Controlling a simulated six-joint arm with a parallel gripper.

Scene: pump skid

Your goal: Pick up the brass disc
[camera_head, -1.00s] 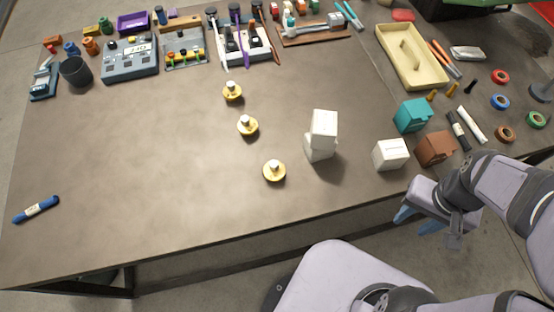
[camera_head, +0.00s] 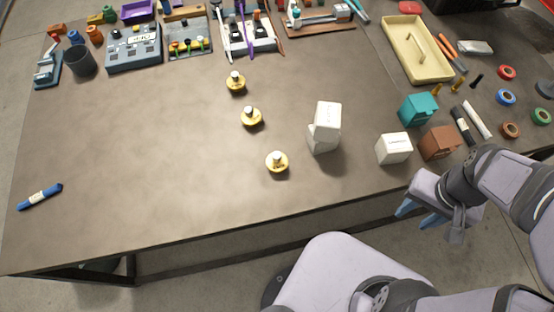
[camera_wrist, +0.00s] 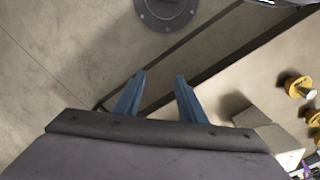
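Three brass-yellow discs with pale knobs on top stand in a slanting row on the table: a far one (camera_head: 235,82), a middle one (camera_head: 251,117) and a near one (camera_head: 277,162). The frames do not show which one the task means. My gripper (camera_head: 418,216) is off the table's front edge, to the right of and nearer than the discs. Its two blue fingers are apart with nothing between them, as the wrist view (camera_wrist: 158,80) shows. In the wrist view yellow discs (camera_wrist: 298,87) show at the right edge.
White boxes (camera_head: 324,128) stand right of the near disc, with another white box (camera_head: 394,148), a teal box (camera_head: 418,109) and a brown box (camera_head: 439,142) farther right. A cream tray (camera_head: 415,50) lies behind.

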